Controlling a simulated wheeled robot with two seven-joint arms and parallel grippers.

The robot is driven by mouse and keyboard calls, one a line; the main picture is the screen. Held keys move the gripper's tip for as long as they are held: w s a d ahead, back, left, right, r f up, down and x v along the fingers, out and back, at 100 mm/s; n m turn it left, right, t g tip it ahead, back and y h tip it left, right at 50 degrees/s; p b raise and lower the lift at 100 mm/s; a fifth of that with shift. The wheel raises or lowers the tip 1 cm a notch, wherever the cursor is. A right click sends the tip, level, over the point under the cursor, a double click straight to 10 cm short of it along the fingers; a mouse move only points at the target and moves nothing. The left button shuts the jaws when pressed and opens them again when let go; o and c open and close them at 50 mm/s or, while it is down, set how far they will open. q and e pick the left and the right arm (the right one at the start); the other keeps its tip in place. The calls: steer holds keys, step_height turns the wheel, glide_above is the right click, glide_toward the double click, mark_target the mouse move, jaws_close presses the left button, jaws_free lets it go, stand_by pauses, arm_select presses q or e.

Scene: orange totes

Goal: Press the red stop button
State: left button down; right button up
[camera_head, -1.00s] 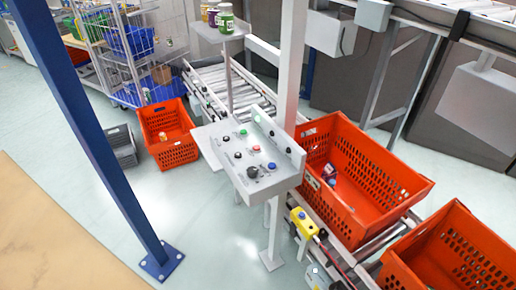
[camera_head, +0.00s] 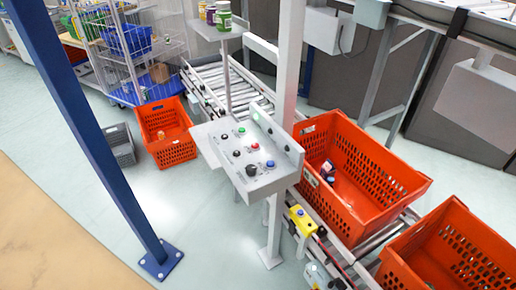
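The red stop button (camera_head: 255,147) sits on the top face of a light grey control panel (camera_head: 225,160) in the middle of the view. A green button (camera_head: 241,131), a blue button (camera_head: 270,163) and several black knobs share that face. Nothing covers the red button. Neither of my grippers shows in this view.
A blue post (camera_head: 90,130) stands at the left, and a pale post (camera_head: 285,100) rises beside the panel. Orange totes (camera_head: 375,165) sit on the conveyor at the right. A yellow box with a button (camera_head: 302,220) is low by the conveyor.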

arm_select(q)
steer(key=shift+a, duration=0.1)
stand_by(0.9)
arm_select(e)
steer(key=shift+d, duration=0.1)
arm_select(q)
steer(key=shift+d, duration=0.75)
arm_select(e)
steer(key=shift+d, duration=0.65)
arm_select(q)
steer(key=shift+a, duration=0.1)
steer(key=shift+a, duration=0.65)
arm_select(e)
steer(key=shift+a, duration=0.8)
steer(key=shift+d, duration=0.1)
